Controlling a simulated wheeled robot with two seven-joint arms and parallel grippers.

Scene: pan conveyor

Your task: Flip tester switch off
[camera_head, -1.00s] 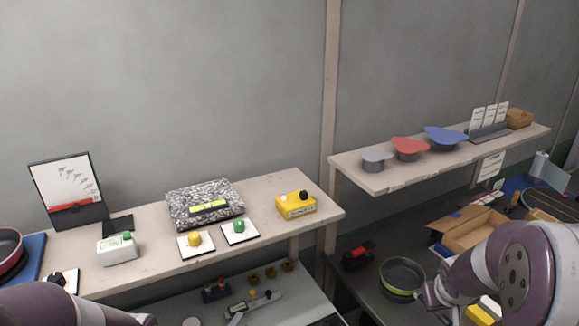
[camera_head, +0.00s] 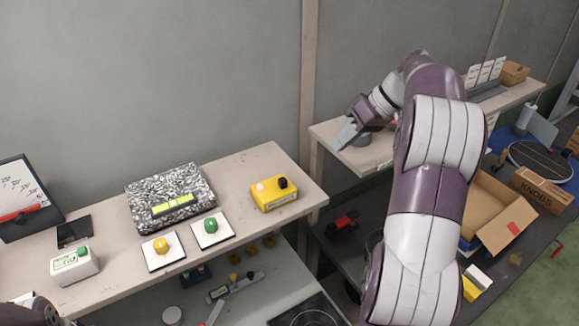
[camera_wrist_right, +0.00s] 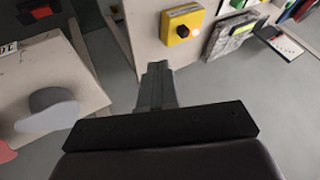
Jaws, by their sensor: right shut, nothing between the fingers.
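A yellow box (camera_head: 274,192) with a black knob (camera_head: 283,183) and a pale pink round part (camera_head: 261,187) stands near the right end of the left shelf. It looks like the tester, but I cannot read its label. The box also shows at the top of the right wrist view (camera_wrist_right: 182,22), where the round part looks orange-red. My right gripper (camera_head: 343,134) is shut and empty, above the left end of the right shelf. It is apart from the box, to its upper right in the head view. Its fingers show in the right wrist view (camera_wrist_right: 155,68). My left gripper is out of view.
A speckled panel (camera_head: 190,184), yellow (camera_head: 162,246) and green (camera_head: 210,226) knobs on white plates and a white box (camera_head: 75,266) share the left shelf (camera_head: 122,286). My right arm partly hides the right shelf (camera_head: 365,158). An open carton (camera_head: 492,208) stands at right.

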